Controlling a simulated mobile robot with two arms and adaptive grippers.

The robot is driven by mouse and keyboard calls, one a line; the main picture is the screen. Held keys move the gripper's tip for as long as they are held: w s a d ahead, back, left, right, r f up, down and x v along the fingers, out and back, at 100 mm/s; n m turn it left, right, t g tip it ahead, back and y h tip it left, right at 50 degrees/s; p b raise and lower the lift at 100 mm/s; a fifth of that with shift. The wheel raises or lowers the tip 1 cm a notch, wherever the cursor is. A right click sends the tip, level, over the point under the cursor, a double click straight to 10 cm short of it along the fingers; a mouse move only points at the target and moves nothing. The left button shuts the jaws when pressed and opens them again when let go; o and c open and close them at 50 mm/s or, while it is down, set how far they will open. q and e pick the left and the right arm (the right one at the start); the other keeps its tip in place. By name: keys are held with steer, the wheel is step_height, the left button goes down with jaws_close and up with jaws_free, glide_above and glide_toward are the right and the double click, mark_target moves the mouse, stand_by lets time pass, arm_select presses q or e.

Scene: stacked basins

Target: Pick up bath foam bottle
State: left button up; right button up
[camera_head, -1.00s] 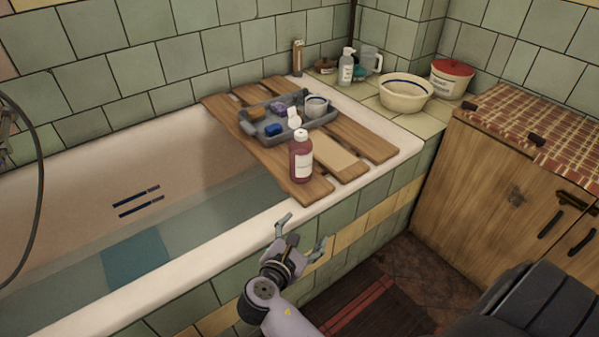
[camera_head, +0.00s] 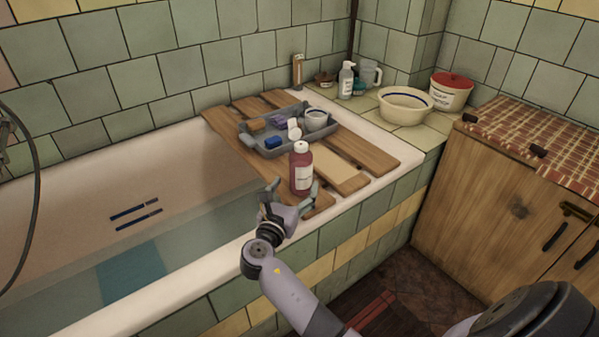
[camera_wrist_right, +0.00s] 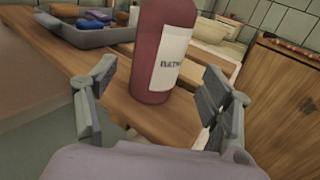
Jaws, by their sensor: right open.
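The bath foam bottle (camera_head: 301,170) is dark red with a white cap and a white label. It stands upright on the near edge of the slatted wooden board (camera_head: 374,152) across the bathtub. My right gripper (camera_head: 294,192) is open just in front of the bottle. In the right wrist view the bottle (camera_wrist_right: 163,52) stands ahead, between the lines of the two spread fingers (camera_wrist_right: 160,98), a little beyond their tips; its top is cut off. I cannot tell whether a finger touches it. My left gripper is not in view.
A grey tray (camera_head: 256,143) with soaps, a small white bottle and a cup (camera_head: 315,115) sits behind the bottle. A cream basin (camera_head: 405,107), a red-lidded pot (camera_head: 451,92) and a pump bottle (camera_head: 346,80) stand farther back. A wooden cabinet (camera_head: 500,195) is at right. The tub holds water.

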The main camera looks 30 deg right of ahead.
mark_target(296, 181)
steer(key=shift+w+d, duration=0.35)
steer(key=shift+d, duration=0.1)
steer(key=b+x, duration=0.1)
steer(key=x, duration=0.3)
steer(key=shift+w, duration=0.35)
steer(key=shift+w+d, duration=0.1)
steer(key=shift+d, duration=0.15)
steer(key=shift+c, duration=0.3)
steer(key=c, duration=1.4)
steer(key=shift+r, duration=0.1)
steer(key=shift+c, duration=0.2)
